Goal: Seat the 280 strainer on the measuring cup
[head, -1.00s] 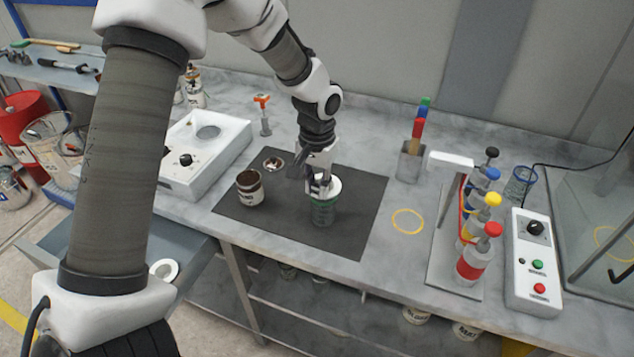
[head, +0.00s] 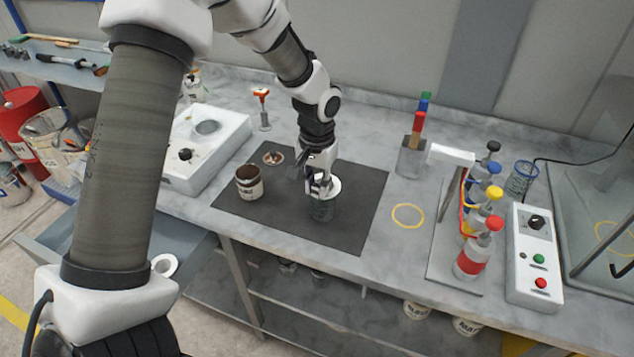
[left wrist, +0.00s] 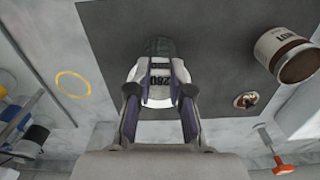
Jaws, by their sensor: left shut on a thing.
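The 280 strainer (head: 332,187) has a white rim and a tab marked "280", readable in the left wrist view (left wrist: 158,86). My left gripper (head: 319,184) is shut on this tab from above; its fingers also show in the left wrist view (left wrist: 160,76). The measuring cup (head: 321,211) is a dark greenish see-through cup standing upright on the dark mat (head: 350,230), directly below the strainer. The strainer's rim is at the cup's mouth; I cannot tell if it rests on it. The gripper hides part of the rim. My right gripper is not in view.
An open paint can (head: 250,183) stands on the mat left of the cup, with a small round dish (head: 273,158) behind it. A white device (head: 207,150) is further left. A rack of coloured-top bottles (head: 470,262) stands right. The bench around the yellow ring (head: 408,216) is clear.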

